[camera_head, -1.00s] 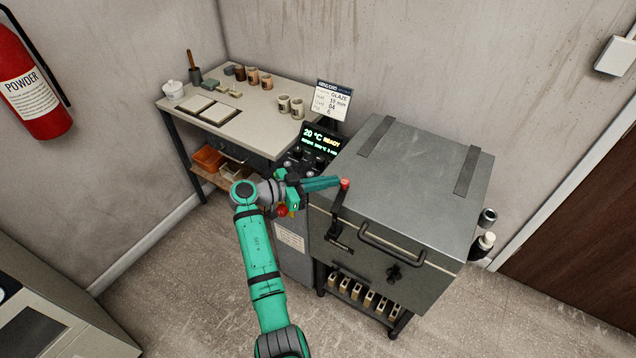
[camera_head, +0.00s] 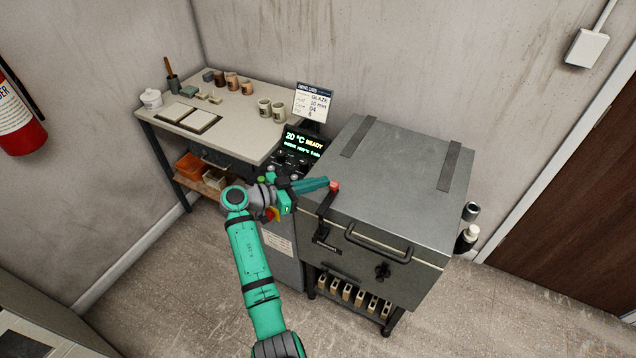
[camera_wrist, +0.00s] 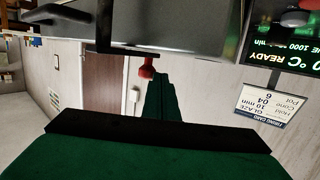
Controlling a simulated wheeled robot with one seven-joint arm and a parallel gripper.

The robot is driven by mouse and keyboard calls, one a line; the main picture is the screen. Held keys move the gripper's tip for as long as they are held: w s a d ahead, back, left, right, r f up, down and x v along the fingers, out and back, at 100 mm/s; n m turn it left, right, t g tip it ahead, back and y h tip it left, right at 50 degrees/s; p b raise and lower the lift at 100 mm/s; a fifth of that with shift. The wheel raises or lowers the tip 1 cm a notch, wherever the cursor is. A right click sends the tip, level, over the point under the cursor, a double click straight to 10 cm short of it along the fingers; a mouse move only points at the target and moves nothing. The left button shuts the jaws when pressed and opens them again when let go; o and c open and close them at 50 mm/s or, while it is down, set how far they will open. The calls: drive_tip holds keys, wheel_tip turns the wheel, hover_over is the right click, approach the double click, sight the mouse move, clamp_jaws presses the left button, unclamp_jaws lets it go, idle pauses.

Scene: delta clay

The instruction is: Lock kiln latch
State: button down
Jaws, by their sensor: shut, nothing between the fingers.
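The grey kiln (camera_head: 400,190) stands with its lid closed. Its black latch lever (camera_head: 325,206) is on the front left side and stands up, with a red knob (camera_head: 334,186) at its top. My gripper (camera_head: 326,183) is shut and empty, its teal fingers pointing right with the tips at or very close to the left of the red knob. In the wrist view the red knob (camera_wrist: 147,69) shows just beyond the fingertips (camera_wrist: 158,78). I cannot tell whether they touch.
A control panel (camera_head: 303,143) reading 20 °C READY and a firing card (camera_head: 313,103) stand behind my gripper. A worktable (camera_head: 245,128) with cups and tiles is at the back left. The kiln's front handle (camera_head: 378,244) sticks out right of the lever.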

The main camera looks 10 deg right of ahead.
drive_tip(key=shift+d, duration=0.1)
drive_tip(key=w+a+r, duration=0.2)
drive_tip(key=a, duration=1.1)
drive_tip(key=shift+a+r, duration=0.25)
drive_tip(key=shift+a, duration=0.15)
drive_tip(key=shift+w, duration=0.2)
